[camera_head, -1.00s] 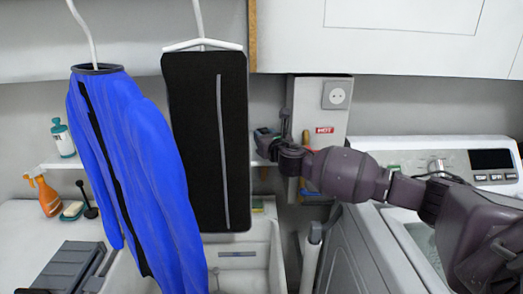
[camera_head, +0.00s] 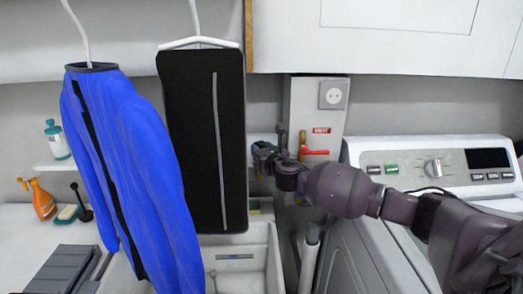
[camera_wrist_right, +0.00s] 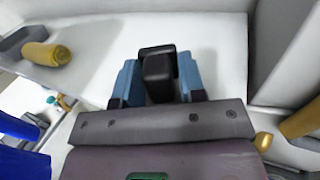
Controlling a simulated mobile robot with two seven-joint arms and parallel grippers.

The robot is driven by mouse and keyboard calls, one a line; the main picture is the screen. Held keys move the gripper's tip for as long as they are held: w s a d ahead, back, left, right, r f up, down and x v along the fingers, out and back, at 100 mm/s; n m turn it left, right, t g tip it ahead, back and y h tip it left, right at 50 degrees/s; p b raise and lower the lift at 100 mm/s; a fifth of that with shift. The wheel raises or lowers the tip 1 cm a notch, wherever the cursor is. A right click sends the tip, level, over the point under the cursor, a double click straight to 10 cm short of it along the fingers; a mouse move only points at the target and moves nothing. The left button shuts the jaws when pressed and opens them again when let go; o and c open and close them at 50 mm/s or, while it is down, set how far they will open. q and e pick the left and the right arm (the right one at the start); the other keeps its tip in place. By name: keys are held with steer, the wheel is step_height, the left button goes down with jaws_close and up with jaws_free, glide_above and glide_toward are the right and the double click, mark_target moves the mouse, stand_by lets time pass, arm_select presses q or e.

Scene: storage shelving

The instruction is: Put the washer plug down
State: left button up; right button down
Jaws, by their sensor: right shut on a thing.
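The black washer plug (camera_wrist_right: 158,72) is between the blue fingertips of my right gripper (camera_wrist_right: 157,82) in the right wrist view. The gripper is shut on it. In the head view my right gripper (camera_head: 264,158) is just right of the black hanging garment, in front of the wall behind the sink. The plug is too small and dark to make out clearly there. In the wrist view a white surface (camera_wrist_right: 215,50) lies beyond the plug; whether they touch cannot be told. My left gripper is not in view.
A blue jacket (camera_head: 130,170) and a black garment (camera_head: 195,140) hang at left and centre. The white sink (camera_head: 262,262) is below. The washer (camera_head: 455,172) stands at right. A grey panel carries a wall socket (camera_head: 333,95) and a red-handled valve (camera_head: 313,152).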

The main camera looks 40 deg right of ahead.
steer(key=shift+s+f, duration=0.1)
steer(key=shift+f, duration=0.45)
steer(key=c, duration=1)
jaws_free()
steer(key=shift+f, duration=0.1)
steer(key=shift+c, duration=0.2)
steer(key=o, duration=0.3)
steer(key=shift+a+f, duration=0.1)
steer(key=shift+f, duration=0.1)
steer(key=shift+o, duration=0.2)
steer(key=shift+r, duration=0.3)
steer(key=s+a+r+p, duration=0.1)
steer(key=s, duration=1)
steer(key=shift+s+a+r, duration=0.25)
steer(key=shift+s+a, duration=0.1)
